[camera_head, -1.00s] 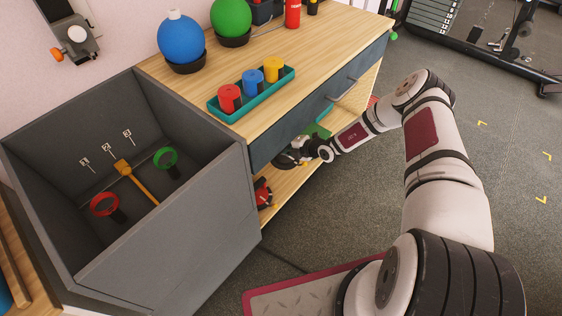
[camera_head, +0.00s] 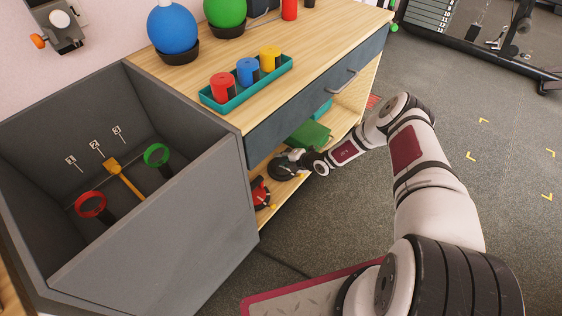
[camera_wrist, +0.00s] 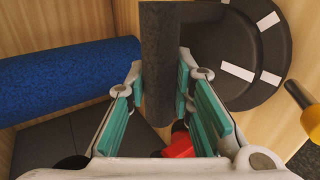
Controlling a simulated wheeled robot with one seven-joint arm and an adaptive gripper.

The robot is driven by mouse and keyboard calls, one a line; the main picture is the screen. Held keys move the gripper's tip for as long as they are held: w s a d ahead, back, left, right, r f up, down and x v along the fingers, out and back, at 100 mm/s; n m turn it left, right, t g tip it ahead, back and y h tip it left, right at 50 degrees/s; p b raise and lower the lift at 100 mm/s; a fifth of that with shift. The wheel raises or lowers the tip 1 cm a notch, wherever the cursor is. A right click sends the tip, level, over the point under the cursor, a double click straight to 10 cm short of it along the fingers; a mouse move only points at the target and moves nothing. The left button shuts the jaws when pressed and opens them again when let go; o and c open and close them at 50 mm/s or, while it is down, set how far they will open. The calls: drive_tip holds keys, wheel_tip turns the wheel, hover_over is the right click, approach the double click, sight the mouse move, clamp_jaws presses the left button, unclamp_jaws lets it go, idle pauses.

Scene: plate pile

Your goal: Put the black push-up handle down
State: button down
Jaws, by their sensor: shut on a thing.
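My gripper (camera_head: 304,158) reaches into the open shelf under the worktop, at the end of my stretched arm. In the wrist view the gripper (camera_wrist: 160,88) has its teal pads on both sides of the dark grip bar of the black push-up handle (camera_wrist: 160,50), shut on it. A black round base with white stripes (camera_wrist: 222,72) shows right of and behind the bar. In the head view the black handle (camera_head: 283,166) is a dark round shape just left of my gripper, over or on the lower shelf (camera_head: 285,199). I cannot tell whether its base touches the board.
A red object (camera_head: 260,191) stands on the shelf nearby. A green item (camera_head: 309,135) lies behind my gripper. A blue foam roller (camera_wrist: 60,80) lies left in the wrist view, a yellow-tipped object (camera_wrist: 308,115) right. A grey bin (camera_head: 165,225) stands left of the shelf.

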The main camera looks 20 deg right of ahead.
drive_tip(key=shift+w, duration=0.1)
drive_tip(key=c, duration=1.4)
unclamp_jaws()
drive_tip(key=shift+s+d+r, duration=0.1)
drive_tip(key=shift+s+r, duration=0.1)
drive_tip(key=shift+r, duration=0.05)
drive_tip(key=p+v, duration=0.5)
drive_tip(key=v, duration=0.6)
drive_tip(key=shift+s+p, duration=0.3)
drive_tip(key=shift+s+d, duration=0.1)
drive_tip(key=shift+d, duration=0.05)
